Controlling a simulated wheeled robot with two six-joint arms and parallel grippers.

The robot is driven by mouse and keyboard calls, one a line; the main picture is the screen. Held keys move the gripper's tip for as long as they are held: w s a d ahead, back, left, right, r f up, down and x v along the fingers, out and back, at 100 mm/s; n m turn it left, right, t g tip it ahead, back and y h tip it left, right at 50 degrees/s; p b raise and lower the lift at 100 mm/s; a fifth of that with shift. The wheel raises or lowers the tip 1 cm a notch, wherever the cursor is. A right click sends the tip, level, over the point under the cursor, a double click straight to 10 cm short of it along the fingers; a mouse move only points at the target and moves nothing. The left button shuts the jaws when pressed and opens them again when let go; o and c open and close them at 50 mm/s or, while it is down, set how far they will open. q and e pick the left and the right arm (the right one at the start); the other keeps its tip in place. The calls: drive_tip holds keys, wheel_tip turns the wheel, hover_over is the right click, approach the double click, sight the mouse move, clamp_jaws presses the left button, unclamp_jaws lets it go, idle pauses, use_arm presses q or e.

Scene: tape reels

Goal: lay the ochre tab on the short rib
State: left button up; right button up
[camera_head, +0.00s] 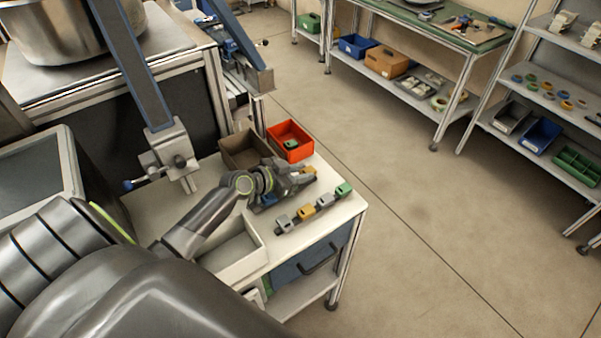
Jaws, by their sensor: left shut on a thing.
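My left gripper (292,181) reaches in from the left over the white cart top. It is shut on a small ochre tab (309,171), which shows at its fingertips, partly covered by them. A dark rib (293,226) near the cart's front right edge carries grey, ochre and green tabs in a row. A blue piece (268,199) shows just under the gripper; what it rests on is hidden. I cannot make out which rib is the short one. My right gripper is not in view.
A red-orange bin (305,154) with a green piece inside and a brown bin (232,146) stand behind the gripper. A pale empty-looking tray (262,252) lies at the front left. Open floor lies right of the cart.

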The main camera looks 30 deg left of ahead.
use_arm(q)
drive_tip(key=shift+f, duration=0.3)
drive_tip(key=o, duration=0.9)
drive_tip(key=shift+o, duration=0.2)
drive_tip(key=shift+r, duration=0.1)
